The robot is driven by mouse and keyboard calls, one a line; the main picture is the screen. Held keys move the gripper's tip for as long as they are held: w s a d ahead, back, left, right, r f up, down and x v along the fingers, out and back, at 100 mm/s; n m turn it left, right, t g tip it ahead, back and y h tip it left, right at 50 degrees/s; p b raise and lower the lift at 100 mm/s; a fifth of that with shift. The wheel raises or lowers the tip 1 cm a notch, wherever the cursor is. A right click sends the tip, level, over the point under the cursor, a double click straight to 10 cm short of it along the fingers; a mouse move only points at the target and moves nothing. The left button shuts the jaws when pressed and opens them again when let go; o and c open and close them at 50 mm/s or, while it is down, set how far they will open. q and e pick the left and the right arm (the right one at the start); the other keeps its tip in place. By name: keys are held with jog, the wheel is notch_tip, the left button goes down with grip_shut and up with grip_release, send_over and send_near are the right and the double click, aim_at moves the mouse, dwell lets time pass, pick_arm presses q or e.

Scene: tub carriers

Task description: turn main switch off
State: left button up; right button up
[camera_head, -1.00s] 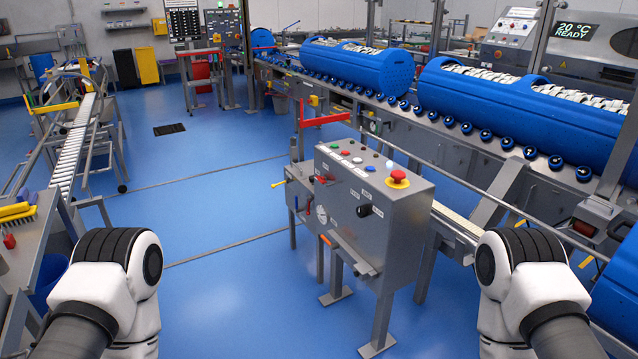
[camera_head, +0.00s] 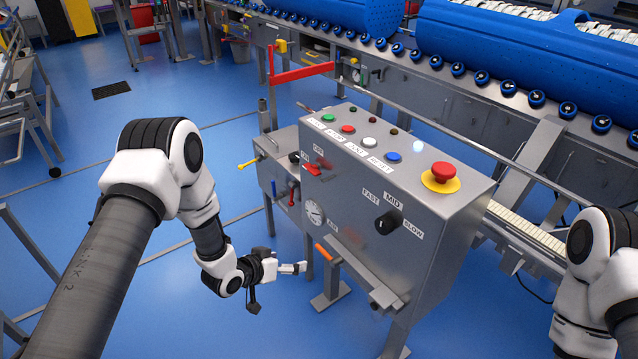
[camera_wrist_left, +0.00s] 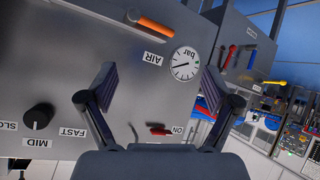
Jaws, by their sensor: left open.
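The main switch appears to be the small red handle (camera_head: 313,169) on the front of the grey control box (camera_head: 430,245), with ON and OFF labels just above it. In the left wrist view the red handle (camera_wrist_left: 159,131) shows upside down, beside the ON label. It is partly close to my gripper's base in that picture. My left gripper (camera_head: 302,267) is low in front of the box, below the handle and apart from it. Its two fingers are spread and empty in the wrist view (camera_wrist_left: 160,88). My right gripper is out of view.
The box also carries an air gauge (camera_head: 314,213), an orange-ended lever (camera_head: 327,253), a black speed knob (camera_head: 388,222) and a red emergency button (camera_head: 441,172). A red bar (camera_head: 300,74) stands behind. The blue floor (camera_head: 175,300) left of the box is clear.

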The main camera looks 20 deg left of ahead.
pick_arm(q)
jog(key=w+a+r+m+t+h+b, duration=0.2)
jog(key=w+r+t+h+b, duration=0.15)
jog(key=w, duration=0.65)
jog(key=m+h+b, duration=0.2)
jog(key=m+h, duration=0.1)
jog(key=m, duration=0.1)
send_near(308, 170)
jog(key=x, duration=0.3)
jog(key=shift+t, duration=0.35)
jog(key=x, duration=0.7)
jog(key=shift+w+d+f, duration=0.1)
jog(key=shift+d+f, duration=0.05)
jog(key=shift+d, duration=0.1)
jog(key=c, duration=1.1)
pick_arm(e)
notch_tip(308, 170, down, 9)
